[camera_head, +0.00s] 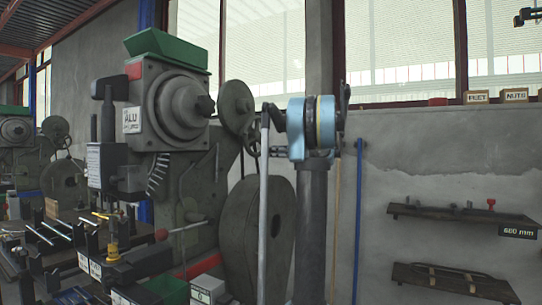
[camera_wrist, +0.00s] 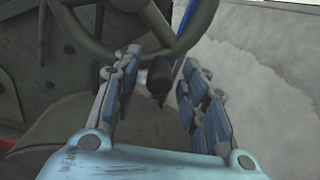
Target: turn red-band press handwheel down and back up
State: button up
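The press (camera_head: 175,110) with a red patch (camera_head: 134,71) on its upper housing and a green hopper (camera_head: 170,48) stands left of centre in the head view. A dark spoked handwheel (camera_wrist: 128,47) fills the top of the wrist view. A dark handle (camera_wrist: 159,82) hangs from its rim. My gripper (camera_wrist: 160,62) is open, its blue-padded fingers on either side of the handle, with gaps visible on both sides.
A large grey reel (camera_head: 262,240) stands low beside the press, behind my arm. A bench with tools (camera_head: 80,240) is at left, another press (camera_head: 20,140) behind it. Shelves (camera_head: 465,215) hang on the right wall; small labelled boxes (camera_head: 477,97) sit on the ledge.

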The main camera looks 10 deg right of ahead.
jog(key=shift+x, duration=0.85)
grip_shut()
